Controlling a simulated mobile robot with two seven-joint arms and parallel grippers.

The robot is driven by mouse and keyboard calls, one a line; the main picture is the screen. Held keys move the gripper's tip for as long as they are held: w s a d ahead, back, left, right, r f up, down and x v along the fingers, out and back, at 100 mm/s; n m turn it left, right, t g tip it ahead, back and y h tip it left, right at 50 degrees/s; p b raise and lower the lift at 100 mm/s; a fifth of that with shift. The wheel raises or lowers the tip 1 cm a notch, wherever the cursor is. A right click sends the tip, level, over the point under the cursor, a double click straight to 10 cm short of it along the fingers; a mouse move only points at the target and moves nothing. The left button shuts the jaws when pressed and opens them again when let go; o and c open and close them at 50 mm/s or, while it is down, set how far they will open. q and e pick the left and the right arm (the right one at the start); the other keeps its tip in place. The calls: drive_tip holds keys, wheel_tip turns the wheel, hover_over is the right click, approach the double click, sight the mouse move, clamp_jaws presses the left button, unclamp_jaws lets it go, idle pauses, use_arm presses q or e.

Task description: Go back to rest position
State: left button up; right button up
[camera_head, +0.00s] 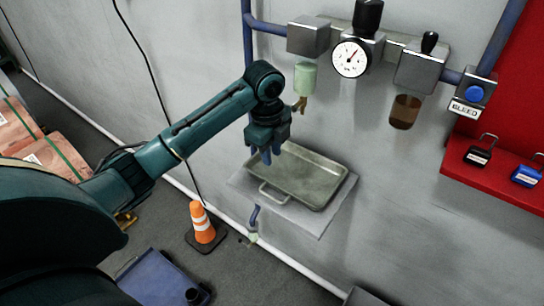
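My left arm comes in from the left, dark teal, and reaches toward the wall. My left gripper (262,154) points down at the back left edge of a metal tray (318,175). Its blue fingers are small and partly overlap each other, so I cannot tell whether they are open or shut. I see nothing held in them. Just right of the wrist, a pale green bowl (305,78) with a brass drain valve (300,104) hangs from the pipe unit. I cannot tell whether the wrist touches the valve. My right gripper is not in view.
A pressure gauge (351,58), an amber bowl (404,112) and a blue bleed button (474,93) are on the wall pipework. A red shelf (496,184) holds padlocks. An orange cone (202,222) stands on the floor. Copper-coloured stacks (15,131) are at left.

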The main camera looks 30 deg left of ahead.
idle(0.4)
use_arm(q)
drive_tip(key=s+d+f+n+t+h, duration=0.1)
drive_tip(key=s+d+f+n+h, duration=0.1)
drive_tip(key=s+d+f+n, duration=0.7)
drive_tip(key=s+a+f+n+t+y, duration=0.15)
drive_tip(key=s+n, duration=0.25)
drive_tip(key=s, duration=0.5)
drive_tip(key=s+a+n+y, duration=0.1)
drive_tip(key=s+a+n, duration=0.3)
drive_tip(key=s, duration=0.5)
drive_tip(key=w+d+f+t+h, duration=0.3)
drive_tip(key=w+d+f+t, duration=0.2)
drive_tip(key=f, duration=0.5)
drive_tip(key=shift+w+d+t, duration=0.4)
drive_tip(key=shift+d+t, duration=0.15)
drive_tip(key=shift+d, duration=0.15)
